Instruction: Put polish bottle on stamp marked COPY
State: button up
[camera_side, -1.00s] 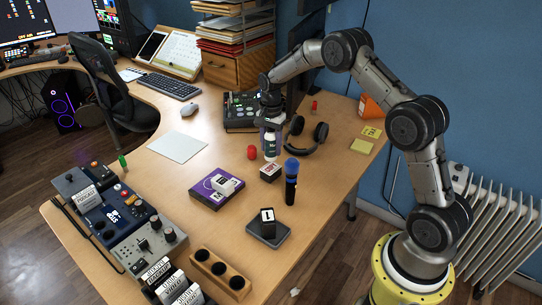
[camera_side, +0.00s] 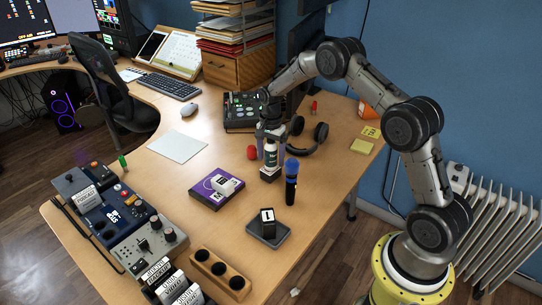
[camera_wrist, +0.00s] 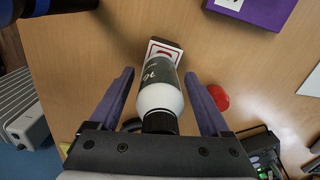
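The polish bottle (camera_side: 271,158), white with a dark label and a black cap, is upright over the red-and-white stamp block (camera_side: 269,176). It appears to rest on the block's top, though the contact is hard to see. In the wrist view the bottle (camera_wrist: 161,92) is between my fingers, with the stamp (camera_wrist: 168,47) beyond its base. The stamp's word is not legible. My gripper (camera_side: 270,146) is around the bottle. In the wrist view my gripper (camera_wrist: 160,90) has its purple fingers apart, with a gap on each side of the bottle.
A red round object (camera_side: 252,152) is close on the left, headphones (camera_side: 309,138) behind right. A blue-headed microphone (camera_side: 291,181) stands close at front right. A black stamp (camera_side: 267,222) sits on a grey pad in front.

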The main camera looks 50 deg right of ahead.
notch_tip(320, 180, up, 11)
jog(key=shift+f, duration=0.1)
jog(key=shift+a+r, duration=0.1)
jog(key=shift+r, duration=0.9)
jog(key=s+a+r+n+t, duration=0.3)
jog(key=s+a+r+n, duration=0.6)
jog(key=s+r, duration=0.55)
jog(key=s+a+n+t, duration=0.1)
jog(key=s+a+n, duration=0.2)
jog(key=s, duration=0.6)
jog(key=s+a+f+n+t, duration=0.1)
jog(key=s+a+n, duration=0.2)
jog(key=s, duration=0.7)
jog(key=shift+a+f+n+t, duration=0.2)
jog(key=shift+n+t, duration=0.1)
jog(key=shift+n, duration=0.3)
